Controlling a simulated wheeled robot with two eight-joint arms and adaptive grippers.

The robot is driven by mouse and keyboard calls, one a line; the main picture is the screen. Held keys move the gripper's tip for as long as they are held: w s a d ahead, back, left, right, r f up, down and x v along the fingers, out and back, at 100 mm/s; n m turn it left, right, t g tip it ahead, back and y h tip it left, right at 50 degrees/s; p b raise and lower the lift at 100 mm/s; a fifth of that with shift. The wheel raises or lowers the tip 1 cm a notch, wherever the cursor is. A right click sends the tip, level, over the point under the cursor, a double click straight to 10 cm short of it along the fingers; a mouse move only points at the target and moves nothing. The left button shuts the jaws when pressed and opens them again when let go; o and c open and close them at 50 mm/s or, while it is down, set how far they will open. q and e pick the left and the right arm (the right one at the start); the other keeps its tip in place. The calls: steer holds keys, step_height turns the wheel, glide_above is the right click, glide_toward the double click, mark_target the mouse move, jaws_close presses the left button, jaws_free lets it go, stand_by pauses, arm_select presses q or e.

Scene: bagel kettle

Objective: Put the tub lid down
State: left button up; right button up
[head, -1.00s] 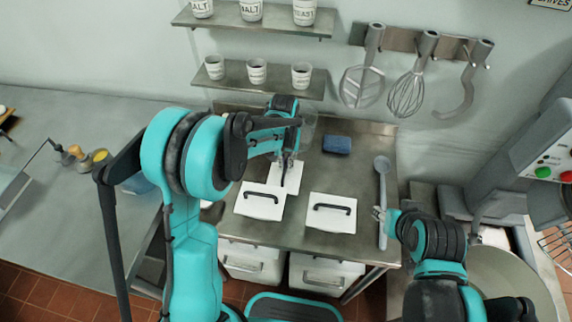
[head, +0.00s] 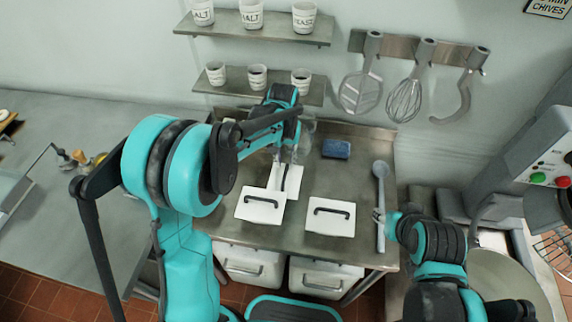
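Two white square tub lids with dark handles lie flat on the steel table, a left one (head: 262,216) and a right one (head: 331,226). A third white lid (head: 292,187) with a dark handle shows behind the left one, partly overlapped by it in the picture. My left gripper (head: 291,155) is just above and behind this third lid, at its far edge; my arm hides much of it, and I cannot tell whether its fingers hold the lid. My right gripper (head: 378,215) is at the table's right side, beside the long spoon's handle; its fingers are too small to read.
A blue sponge (head: 336,149) lies at the back of the steel table (head: 342,180). A grey long-handled spoon (head: 381,185) lies along its right side. White tubs (head: 318,279) stand below its front edge. Shelves with cups (head: 257,78) and hanging utensils (head: 405,95) are on the wall behind.

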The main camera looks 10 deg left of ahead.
arm_select(q)
steer(key=s+a+r+t+p, duration=0.1)
steer(key=s+a+r+t, duration=0.25)
steer(key=s+r, duration=0.8)
steer(key=s+a+t, duration=0.3)
steer(key=s, duration=0.5)
steer(key=shift+s+r+t, duration=0.2)
steer(key=shift+r+t, duration=0.05)
steer(key=shift+t, duration=0.1)
steer(key=shift+a, duration=0.1)
step_height(320, 180, down, 6)
steer(key=b, duration=0.6)
steer(key=shift+f, duration=0.2)
steer(key=shift+r, duration=0.25)
